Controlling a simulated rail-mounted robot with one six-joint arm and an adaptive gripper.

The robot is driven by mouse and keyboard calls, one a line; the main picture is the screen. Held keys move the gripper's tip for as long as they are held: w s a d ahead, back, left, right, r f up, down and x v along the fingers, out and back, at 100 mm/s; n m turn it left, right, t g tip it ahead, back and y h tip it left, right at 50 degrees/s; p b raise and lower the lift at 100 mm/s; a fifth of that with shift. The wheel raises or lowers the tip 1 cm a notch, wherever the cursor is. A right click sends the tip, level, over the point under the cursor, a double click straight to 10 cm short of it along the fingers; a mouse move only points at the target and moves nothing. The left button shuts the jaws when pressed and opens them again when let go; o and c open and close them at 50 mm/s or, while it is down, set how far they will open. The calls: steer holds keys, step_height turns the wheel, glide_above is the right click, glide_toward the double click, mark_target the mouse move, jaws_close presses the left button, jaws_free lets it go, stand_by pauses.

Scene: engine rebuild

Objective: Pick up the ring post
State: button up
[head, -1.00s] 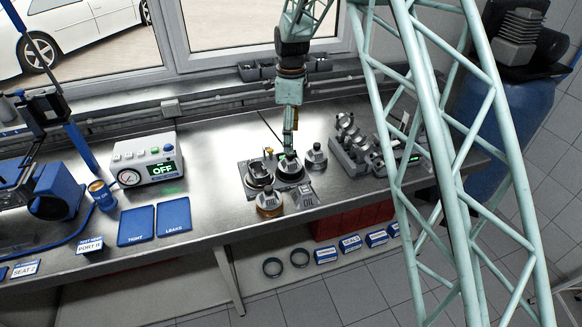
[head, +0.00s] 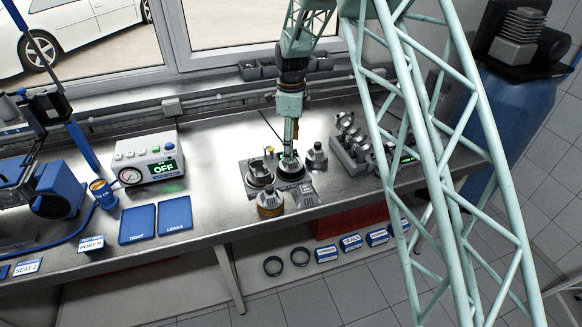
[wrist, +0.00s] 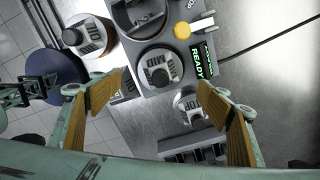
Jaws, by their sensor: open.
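My gripper (head: 290,155) hangs over a small fixture plate on the bench. In the wrist view its two ribbed fingers (wrist: 163,82) are apart, with nothing between the tips. A grey labelled post on a dark round base (wrist: 158,70) shows between and beyond them. A second post, marked TOP (wrist: 190,103), stands by the right finger. A third labelled post with an amber base (wrist: 92,36) is at upper left; it also shows at the fixture's front in the head view (head: 270,201). I cannot tell which is the ring post. My gripper partly hides the middle post in the head view.
A green READY display (wrist: 202,60) and yellow button (wrist: 182,30) sit beside the middle post. A grey rack of parts (head: 352,140) stands to the right. The test box (head: 150,160) and blue mats (head: 137,224) lie left. Bare bench (head: 215,160) separates them from the fixture.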

mark_target(291, 165)
steer(key=shift+f, duration=2.15)
steer(key=shift+f, duration=0.1)
steer(key=shift+a+f+p, duration=0.1)
steer(key=shift+f+p, duration=0.3)
steer(key=shift+f, duration=2.1)
steer(key=c, duration=1.2)
steer(key=shift+w+r, duration=0.1)
steer(key=shift+r, duration=0.05)
steer(key=shift+r, duration=1.65)
steer(key=s+d, duration=0.1)
steer(key=s, duration=0.4)
steer(key=s+d+r+b, duration=0.1)
steer(key=s+d, duration=0.1)
steer(key=s, duration=0.3)
steer(key=s+d+b, duration=0.1)
steer(key=s, duration=0.4)
steer(key=shift+s+d+r, duration=0.25)
